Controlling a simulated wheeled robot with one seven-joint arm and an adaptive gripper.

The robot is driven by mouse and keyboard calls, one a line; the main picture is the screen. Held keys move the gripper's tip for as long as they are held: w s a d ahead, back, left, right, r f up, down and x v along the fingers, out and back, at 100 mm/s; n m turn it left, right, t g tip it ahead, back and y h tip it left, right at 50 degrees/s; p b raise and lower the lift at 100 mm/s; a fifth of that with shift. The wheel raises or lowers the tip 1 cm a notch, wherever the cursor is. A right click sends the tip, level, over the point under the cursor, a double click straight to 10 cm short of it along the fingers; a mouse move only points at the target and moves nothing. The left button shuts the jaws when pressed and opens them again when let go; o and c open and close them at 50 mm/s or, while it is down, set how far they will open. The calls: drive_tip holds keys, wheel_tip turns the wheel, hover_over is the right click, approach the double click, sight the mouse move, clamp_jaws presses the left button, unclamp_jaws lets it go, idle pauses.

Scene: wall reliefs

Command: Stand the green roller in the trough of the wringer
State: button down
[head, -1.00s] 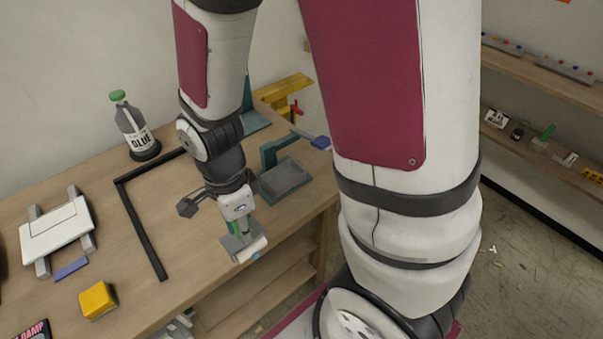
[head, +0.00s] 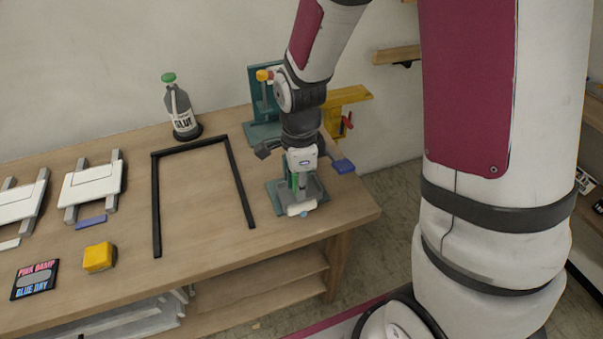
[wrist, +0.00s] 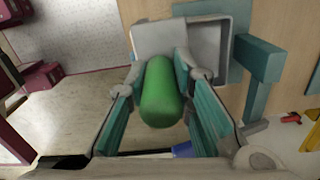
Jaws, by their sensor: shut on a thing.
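The green roller (wrist: 162,92) is held between the fingers of my gripper (wrist: 168,75) in the wrist view. It is a plain green cylinder with a rounded near end. In the head view my gripper (head: 300,190) points down, with a green strip of the roller (head: 293,181) showing. A pale piece with a blue spot shows at its lower end; I cannot tell what it is. The wringer's grey trough (wrist: 235,45) lies beyond the fingertips, with a teal post (wrist: 258,75) at right. My gripper hides much of the trough (head: 315,188). I cannot tell whether the roller touches it.
A black frame (head: 157,205) lies left of the wringer. A glue bottle (head: 181,108), a yellow block (head: 98,257) and white boards (head: 92,186) are farther left. A teal stand (head: 256,92) and yellow piece (head: 345,97) are behind. The table's right edge is close.

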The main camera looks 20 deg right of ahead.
drive_tip(key=shift+w+d+f+p, duration=0.15)
drive_tip(key=shift+w+d+f, duration=0.25)
drive_tip(key=shift+w+f, duration=0.5)
drive_tip(key=shift+w+d+f+p, duration=0.15)
drive_tip(key=shift+w+d+f, duration=0.35)
drive_tip(key=shift+w, duration=0.75)
drive_tip(key=shift+w+d+f+p, duration=0.15)
drive_tip(key=shift+w+d+f, duration=0.2)
drive_tip(key=shift+w+f, duration=0.55)
drive_tip(key=shift+w+f, duration=0.15)
drive_tip(key=shift+f, duration=0.05)
drive_tip(key=c, duration=1.4)
unclamp_jaws()
drive_tip(key=shift+f, duration=0.1)
wheel_tip(320, 180, up, 13)
drive_tip(key=b, duration=0.1)
drive_tip(key=s+r+n+t, duration=0.1)
drive_tip(key=s+r+n, duration=0.4)
drive_tip(key=s+n, duration=0.1)
drive_tip(key=s+r+n+t, duration=0.2)
drive_tip(key=s+r+n, duration=0.4)
drive_tip(key=s+n, duration=0.1)
drive_tip(key=s+r+n+t, duration=0.2)
drive_tip(key=s+r+n, duration=0.4)
drive_tip(key=s, duration=0.2)
drive_tip(key=shift+n, duration=0.4)
